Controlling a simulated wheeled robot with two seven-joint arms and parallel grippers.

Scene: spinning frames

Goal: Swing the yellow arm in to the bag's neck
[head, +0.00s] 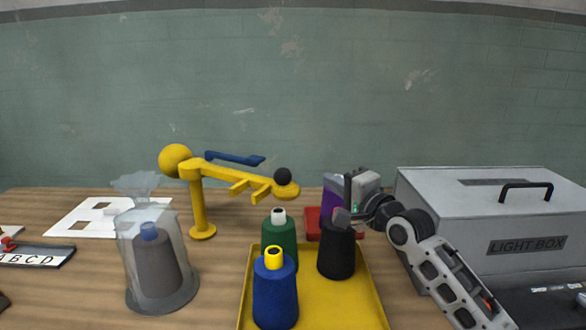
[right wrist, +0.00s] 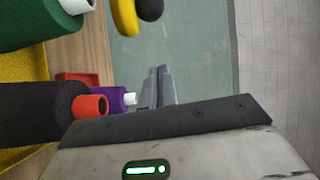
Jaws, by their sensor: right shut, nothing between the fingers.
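The yellow arm (head: 235,176) sits on a yellow post with a round foot on the table. It has a yellow ball at its left end and a dark ball near its right tip, and it points right, away from the bag. The clear bag (head: 160,262) stands at left over a grey cone with a blue top; its pinched neck (head: 139,189) is left of the post. My right gripper (head: 342,207) is shut and empty, right of the arm's tip, above the black cone. Its fingers show in the right wrist view (right wrist: 158,88). My left gripper is not in view.
A yellow tray (head: 350,300) holds blue (head: 275,290), green (head: 279,238) and black (head: 336,248) cones. A purple cone (right wrist: 105,99) stands behind. A grey light box (head: 490,215) fills the right. A white board (head: 85,217) and a lettered strip (head: 38,257) lie left.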

